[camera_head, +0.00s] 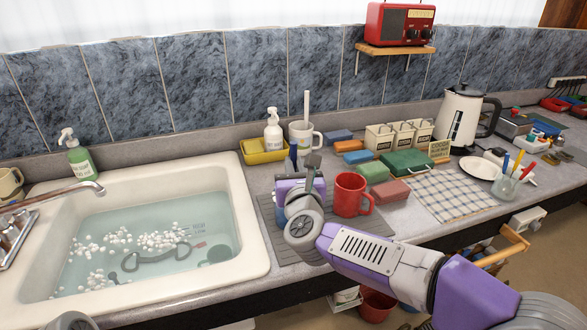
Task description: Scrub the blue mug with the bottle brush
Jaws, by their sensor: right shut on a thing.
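My right gripper (300,178) is over the grey mat right of the sink, with its wrist turned toward me. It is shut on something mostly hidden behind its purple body. A pale upright handle (307,104), perhaps the bottle brush's, stands in a white mug (301,137) behind the gripper. Its lower end is hidden. My left gripper is out of view.
The sink (256,225) holds water, white foam and a sunken grey item (156,258). A red mug (353,196) stands close right of my right gripper. Coloured blocks, a checked cloth (455,196), and a kettle (463,120) lie further right. A soap bottle (273,131) stands behind.

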